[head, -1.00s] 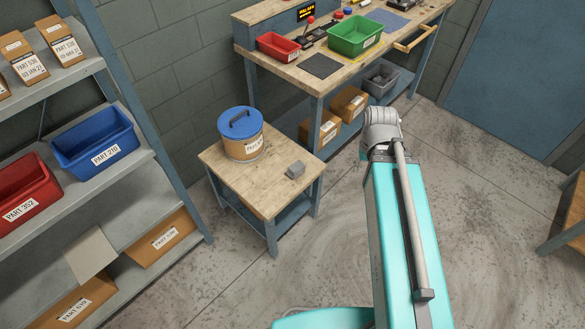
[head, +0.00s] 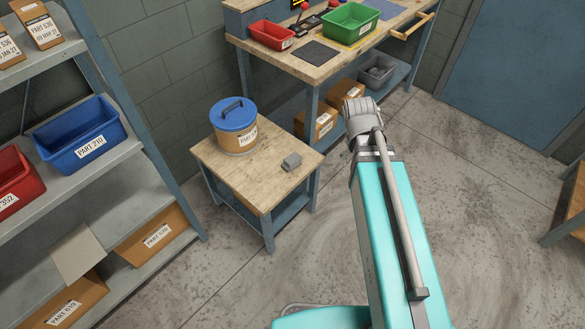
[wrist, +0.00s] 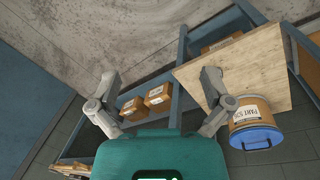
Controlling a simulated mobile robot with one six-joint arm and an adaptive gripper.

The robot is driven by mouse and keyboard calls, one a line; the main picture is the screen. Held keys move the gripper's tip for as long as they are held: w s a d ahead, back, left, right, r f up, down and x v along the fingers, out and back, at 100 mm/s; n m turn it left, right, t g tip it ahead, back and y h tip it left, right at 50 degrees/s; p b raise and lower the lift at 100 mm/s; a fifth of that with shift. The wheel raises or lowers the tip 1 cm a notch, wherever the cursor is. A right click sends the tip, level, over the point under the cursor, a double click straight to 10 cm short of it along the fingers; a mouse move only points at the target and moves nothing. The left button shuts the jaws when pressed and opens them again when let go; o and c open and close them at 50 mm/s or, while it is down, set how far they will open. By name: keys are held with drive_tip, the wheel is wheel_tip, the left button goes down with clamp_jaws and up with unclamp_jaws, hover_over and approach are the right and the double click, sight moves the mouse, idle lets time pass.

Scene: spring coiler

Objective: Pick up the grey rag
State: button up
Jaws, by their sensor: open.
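The grey rag (head: 291,162) is a small folded grey piece lying on the small wooden table (head: 245,182), near its right edge in the head view. My gripper (wrist: 160,78) shows in the wrist view with its two fingers spread wide and nothing between them. Its right finger overlaps the pale wooden tabletop (wrist: 240,60) in that view. I cannot make out the rag in the wrist view; the finger may hide it. The head view shows my arm to the right of the small table, but not the fingers.
A tub with a blue lid (head: 235,125) stands on the small table, left of the rag. A workbench (head: 315,67) with red and green bins is behind. Shelving (head: 120,145) with bins and boxes is at left. Floor on the right is mostly open.

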drive_tip(key=w+a+f+n+t+h+b, duration=0.1)
drive_tip(key=w+a+f+n+b, duration=0.15)
drive_tip(key=f+b, duration=0.25)
drive_tip(key=w+a+f+n+h+b, duration=0.2)
drive_tip(key=w+f+n+b, duration=0.1)
drive_tip(key=f+b, duration=0.2)
drive_tip(key=n+t+h+b, duration=0.4)
drive_tip(key=n+t+b, duration=0.4)
drive_tip(key=n+b, duration=1.45)
approach(287, 165)
drive_tip(key=m+b, duration=0.2)
drive_tip(key=s+m+b, duration=0.1)
drive_tip(key=m+b, duration=0.2)
drive_tip(key=shift+m, duration=0.3)
drive_tip(key=shift+a+t+b, duration=0.3)
drive_tip(key=shift+a, duration=0.3)
drive_tip(key=shift+w+d+f, duration=0.1)
drive_tip(key=shift+d, duration=0.05)
drive_tip(key=b+x, duration=0.3)
drive_tip(key=x, duration=0.4)
drive_tip(key=shift+d, duration=0.1)
drive_tip(key=shift+w+d+f, duration=0.15)
drive_tip(key=shift+w+d, duration=0.25)
